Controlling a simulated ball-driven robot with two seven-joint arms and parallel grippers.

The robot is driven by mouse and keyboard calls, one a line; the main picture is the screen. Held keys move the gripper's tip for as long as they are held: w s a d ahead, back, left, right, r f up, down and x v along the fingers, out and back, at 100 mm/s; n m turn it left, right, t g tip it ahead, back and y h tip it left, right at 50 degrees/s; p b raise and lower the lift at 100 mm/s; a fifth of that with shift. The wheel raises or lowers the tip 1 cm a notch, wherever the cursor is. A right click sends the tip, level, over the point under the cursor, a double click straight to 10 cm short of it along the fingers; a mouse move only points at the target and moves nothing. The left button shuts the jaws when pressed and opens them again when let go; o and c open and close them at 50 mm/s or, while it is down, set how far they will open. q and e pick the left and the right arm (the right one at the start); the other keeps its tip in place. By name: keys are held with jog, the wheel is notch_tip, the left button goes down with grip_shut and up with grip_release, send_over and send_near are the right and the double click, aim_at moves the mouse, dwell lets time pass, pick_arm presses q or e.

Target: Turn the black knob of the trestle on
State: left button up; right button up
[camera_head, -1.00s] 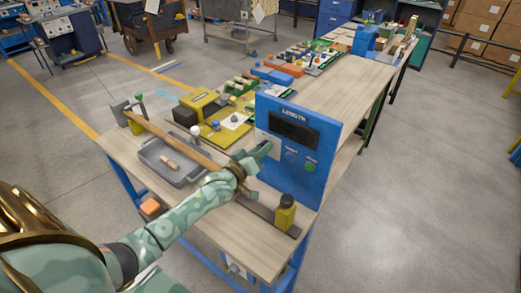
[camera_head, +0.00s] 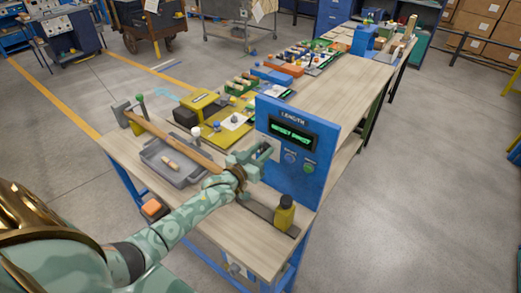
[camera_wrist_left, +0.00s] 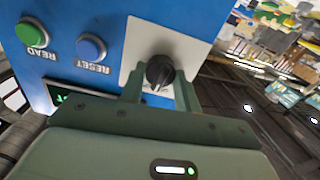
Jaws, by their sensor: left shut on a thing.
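The black knob (camera_wrist_left: 160,72) sits on a pale plate on the blue LENGTH panel (camera_head: 325,160), seen in the left wrist view. In the head view the knob is hidden by my left gripper (camera_head: 263,152). In the left wrist view the two fingers of this gripper stand on either side of the knob, and the gripper is shut on it. The panel's display (camera_head: 291,133) is lit with green text. A green READ button (camera_wrist_left: 32,33) and a blue RESET button (camera_wrist_left: 91,47) are on the same face. My right gripper is in neither view.
A yellow-and-black block (camera_head: 284,213) stands on a dark rail in front of the panel. A grey tray (camera_head: 163,170) holds a small wooden piece. Several coloured fixtures fill the bench further back.

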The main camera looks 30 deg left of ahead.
pick_arm(q)
jog(key=shift+m, duration=1.3)
jog(key=shift+f, duration=0.1)
jog(key=o, duration=1)
jog(key=shift+s, duration=0.1)
jog(key=s, duration=1)
jog(key=s+a+p, duration=0.1)
jog(key=s, duration=0.5)
jog(key=shift+s+a, duration=0.1)
